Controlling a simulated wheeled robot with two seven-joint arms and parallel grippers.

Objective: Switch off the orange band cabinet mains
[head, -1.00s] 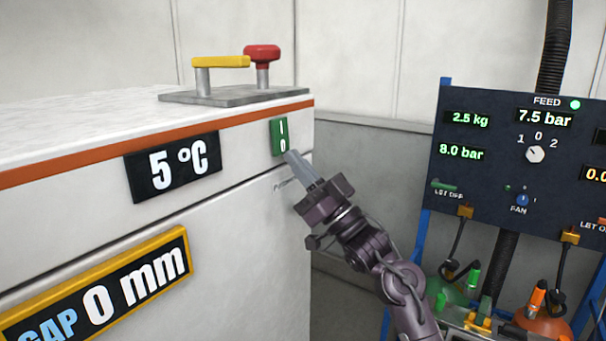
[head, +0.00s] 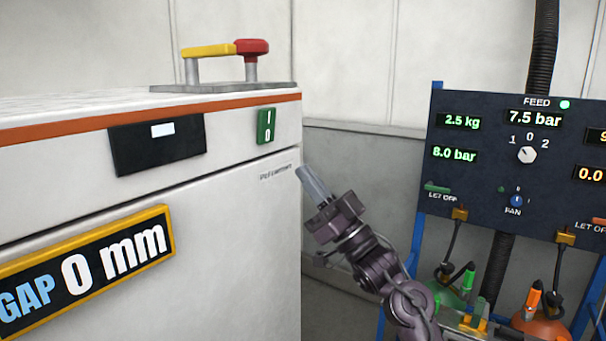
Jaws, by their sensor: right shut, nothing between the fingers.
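The white cabinet (head: 225,225) with the orange band (head: 60,131) fills the left of the head view. Its green mains rocker (head: 265,126), marked I and 0, sits near the top right of the front. The cabinet's dark display (head: 157,145) shows no temperature, only a small pale blank patch. My right gripper (head: 311,180) is shut and empty, in front of the cabinet's right edge, below and right of the rocker and apart from it. My left gripper is not in view.
A yellow handle with a red knob (head: 252,47) stands on a plate on the cabinet top. A yellow-framed GAP display (head: 90,258) reads 0 mm. At right is a dark feed panel (head: 480,190) with hoses and bottles below. Grey wall lies between.

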